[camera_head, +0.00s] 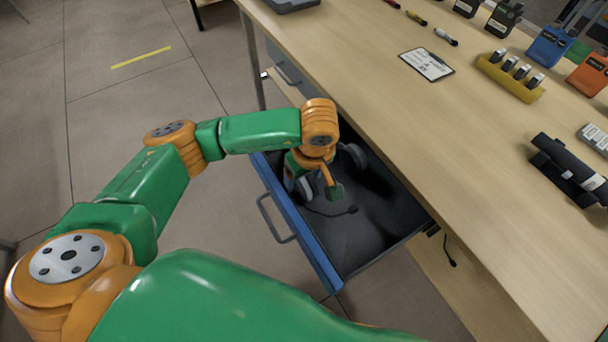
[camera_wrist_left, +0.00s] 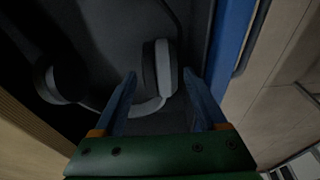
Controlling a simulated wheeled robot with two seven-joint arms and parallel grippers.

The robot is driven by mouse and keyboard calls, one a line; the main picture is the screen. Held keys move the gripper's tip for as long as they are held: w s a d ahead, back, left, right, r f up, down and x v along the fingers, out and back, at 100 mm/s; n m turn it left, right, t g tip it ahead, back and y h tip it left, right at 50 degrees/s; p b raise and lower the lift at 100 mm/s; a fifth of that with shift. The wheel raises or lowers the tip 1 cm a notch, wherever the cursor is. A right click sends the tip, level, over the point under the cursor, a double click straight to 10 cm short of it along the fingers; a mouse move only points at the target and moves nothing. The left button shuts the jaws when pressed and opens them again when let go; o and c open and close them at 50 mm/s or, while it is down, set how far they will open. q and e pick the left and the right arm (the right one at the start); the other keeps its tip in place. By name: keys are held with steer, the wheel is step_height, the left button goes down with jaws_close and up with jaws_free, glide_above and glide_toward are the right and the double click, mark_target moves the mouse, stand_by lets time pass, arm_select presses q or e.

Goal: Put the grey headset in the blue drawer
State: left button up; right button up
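The blue drawer (camera_head: 300,230) is pulled open under the table, with a dark inside. The grey headset (camera_head: 303,187) is inside it, partly hidden by my left gripper (camera_head: 328,187); a thin dark boom shows beside it on the drawer floor. In the left wrist view, the headset (camera_wrist_left: 163,68) has one ear cup just beyond the fingertips and the other to the left. My left gripper (camera_wrist_left: 163,85) has its fingers spread apart, with part of the headset seen between them. I cannot tell whether they touch it. The drawer's blue front (camera_wrist_left: 232,45) is at the right. My right gripper is out of view.
The wooden table (camera_head: 390,110) extends above and right of the drawer. On it are a clipboard (camera_head: 427,64), a yellow holder (camera_head: 510,78), a dark roll (camera_head: 570,170) and several tools. Another grey drawer (camera_head: 285,68) is beyond. Tiled floor lies to the left.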

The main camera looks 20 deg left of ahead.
arm_select(q)
steer(key=shift+r, duration=0.1)
steer(key=shift+r, duration=0.25)
step_height(320, 180, up, 11)
steer(key=s+d, duration=0.1)
steer(key=d, duration=0.1)
steer(key=shift+s+r+p, duration=0.2)
steer(key=shift+p, duration=0.25)
